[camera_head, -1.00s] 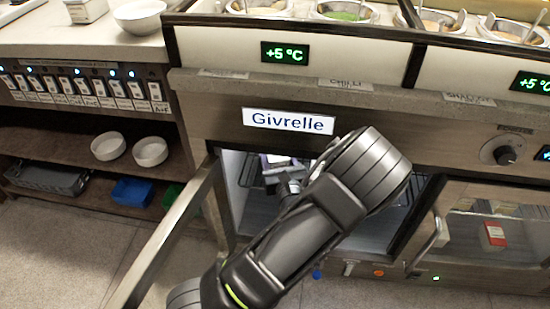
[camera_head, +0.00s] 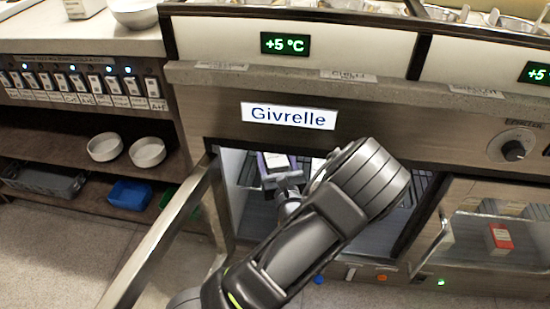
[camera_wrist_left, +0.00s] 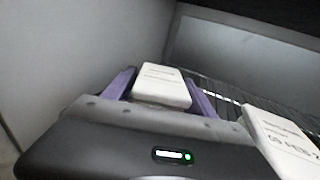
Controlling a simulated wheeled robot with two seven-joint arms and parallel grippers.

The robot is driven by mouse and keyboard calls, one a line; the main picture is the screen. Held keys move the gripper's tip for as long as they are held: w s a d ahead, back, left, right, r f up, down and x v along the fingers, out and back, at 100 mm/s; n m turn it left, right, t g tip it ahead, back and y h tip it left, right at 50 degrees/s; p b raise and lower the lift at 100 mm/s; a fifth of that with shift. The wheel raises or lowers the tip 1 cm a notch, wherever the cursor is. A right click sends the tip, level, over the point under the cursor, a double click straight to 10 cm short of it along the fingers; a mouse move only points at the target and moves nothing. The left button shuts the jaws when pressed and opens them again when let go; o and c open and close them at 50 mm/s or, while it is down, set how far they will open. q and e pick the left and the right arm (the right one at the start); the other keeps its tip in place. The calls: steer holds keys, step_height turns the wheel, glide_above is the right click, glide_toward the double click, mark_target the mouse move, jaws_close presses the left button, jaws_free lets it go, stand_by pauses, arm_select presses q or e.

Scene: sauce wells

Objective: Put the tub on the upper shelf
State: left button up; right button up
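My left gripper (camera_head: 283,174) reaches into the open fridge compartment below the Givrelle sign. In the left wrist view, its purple fingers (camera_wrist_left: 162,92) lie along both sides of a white-lidded tub (camera_wrist_left: 163,84), shut on it. The tub's label is too blurred to read. The tub also shows in the head view (camera_head: 277,161). A second white-lidded tub (camera_wrist_left: 283,140), with a printed date, is close on the right in the wrist view. A wire shelf (camera_wrist_left: 222,96) runs behind the tubs. My right gripper is in neither view.
The fridge door (camera_head: 165,240) stands open at the left of the compartment. A closed glass door (camera_head: 490,240) with a red-and-white box (camera_head: 500,236) behind it is on the right. White bowls (camera_head: 147,152) and a blue bin (camera_head: 130,194) are on the left shelves.

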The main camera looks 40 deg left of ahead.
arm_select(q)
steer(key=shift+o, duration=0.9)
steer(key=shift+r, duration=0.15)
steer(key=shift+s+d, duration=0.15)
steer(key=shift+d, duration=0.05)
steer(key=p+v, duration=0.3)
steer(key=v, duration=0.8)
steer(key=shift+d, duration=0.25)
steer(key=shift+s, duration=0.2)
